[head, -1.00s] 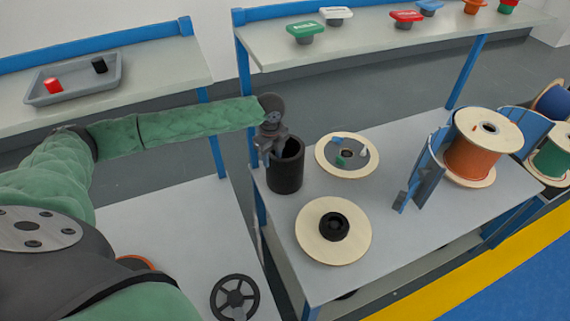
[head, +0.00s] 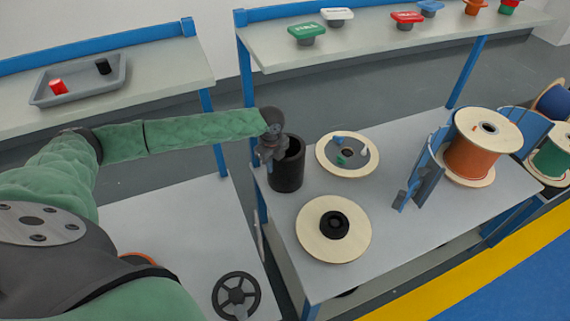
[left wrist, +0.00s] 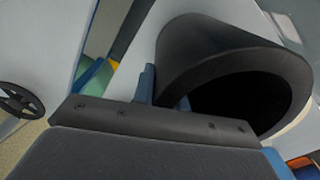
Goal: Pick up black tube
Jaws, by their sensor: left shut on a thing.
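The black tube (head: 288,170) stands upright at the left end of the grey worktable, its open top facing up. In the left wrist view the tube (left wrist: 205,55) fills the upper right, with its dark hollow showing. My left gripper (head: 268,160) is at the tube's left rim, shut on its wall. In the left wrist view a blue fingertip (left wrist: 147,85) of this gripper presses against the tube's outer side. The other finger is mostly hidden. My right gripper is in neither view.
Two wooden spool discs, one near (head: 312,240) and one far (head: 330,150), lie right of the tube. An orange cable spool (head: 470,155) stands in a blue holder further right. A black handwheel (head: 236,296) is on the lower left table. A back shelf (head: 370,45) carries coloured buttons.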

